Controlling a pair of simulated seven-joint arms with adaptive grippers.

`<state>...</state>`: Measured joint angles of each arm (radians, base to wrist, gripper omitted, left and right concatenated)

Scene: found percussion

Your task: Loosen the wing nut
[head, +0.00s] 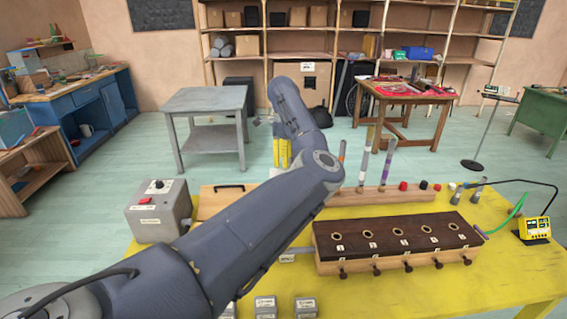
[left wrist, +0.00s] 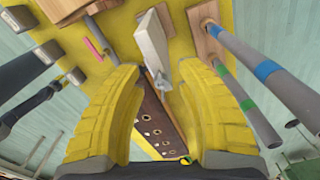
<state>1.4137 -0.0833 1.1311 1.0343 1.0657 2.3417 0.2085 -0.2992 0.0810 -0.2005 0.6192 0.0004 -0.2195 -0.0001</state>
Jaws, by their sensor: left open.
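The wing nut (left wrist: 159,82) shows in the left wrist view as a small grey metal piece at the near end of a pale grey bar (left wrist: 152,45). My left gripper (left wrist: 163,105) is open, its two ribbed yellow fingers apart on either side of the picture, with the wing nut seen in the gap between them. I cannot tell how far the nut is from the fingertips. In the head view the left gripper (head: 282,153) shows as yellow fingers beyond my forearm; I cannot make out the wing nut there. My right gripper is not in view.
A brown box with holes (head: 400,242) and front knobs stands on the yellow table (head: 470,285). Upright banded tubes (head: 389,160) rise from a wooden rack (head: 350,197) behind it. A grey switch box (head: 158,212) stands at left. Small grey blocks (head: 305,306) lie in front.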

